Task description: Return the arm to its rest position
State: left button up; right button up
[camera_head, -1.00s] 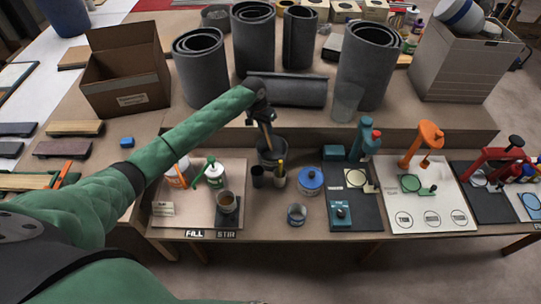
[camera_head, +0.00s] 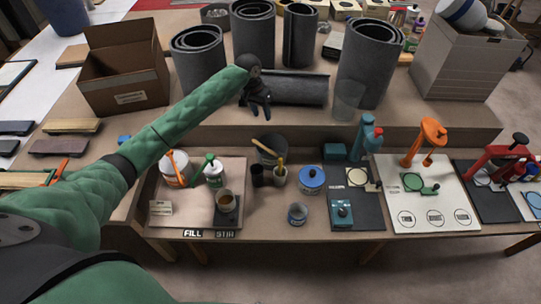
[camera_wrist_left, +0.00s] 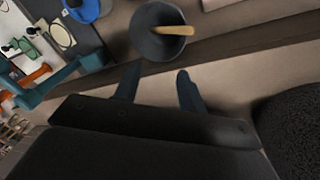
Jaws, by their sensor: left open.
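My left arm, in a green sleeve, reaches in from the left in the head view. My left gripper (camera_head: 257,108) is open and empty, pointing down in front of the grey rolls, above and behind a dark pot (camera_head: 272,157). A wooden-handled tool (camera_head: 264,146) leans in the pot with its handle over the left rim. In the left wrist view the two fingers (camera_wrist_left: 158,84) stand apart with nothing between them. The pot (camera_wrist_left: 146,43) and handle (camera_wrist_left: 173,30) show beyond them, clear of the fingers. My right gripper is not in view.
Several grey rolls (camera_head: 368,65) stand on the raised shelf, and one lies behind the gripper. An open cardboard box (camera_head: 124,75) is at the left. Cups, a blue-lidded tin (camera_head: 311,178) and small presses (camera_head: 425,141) crowd the lower bench.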

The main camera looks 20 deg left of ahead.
pick_arm(q)
jog(key=shift+a+r, duration=0.1)
jog(key=shift+r, duration=0.2)
jog(key=shift+s, duration=0.1)
jog(key=s+d+f+m+t, duration=0.1)
jog(key=s+d+f, duration=0.45)
jog(key=s, duration=0.55)
jog(key=s+d+f+t, duration=0.1)
jog(key=s+d+f, duration=0.45)
jog(key=s, duration=0.45)
jog(key=s+a+r+n+t+y, duration=0.1)
jog(key=s+a+r, duration=0.15)
jog(key=s, duration=1.05)
jog(key=s+a+r+n+y, duration=0.15)
jog(key=s+a, duration=0.25)
jog(key=s, duration=0.8)
notch_tip(320, 180, down, 34)
jog(key=d+g, duration=0.1)
jog(key=d, duration=0.1)
jog(key=s+f, duration=0.6)
jog(key=f, duration=0.7)
jog(key=shift+g+h, duration=0.3)
jog(key=shift+h, duration=0.05)
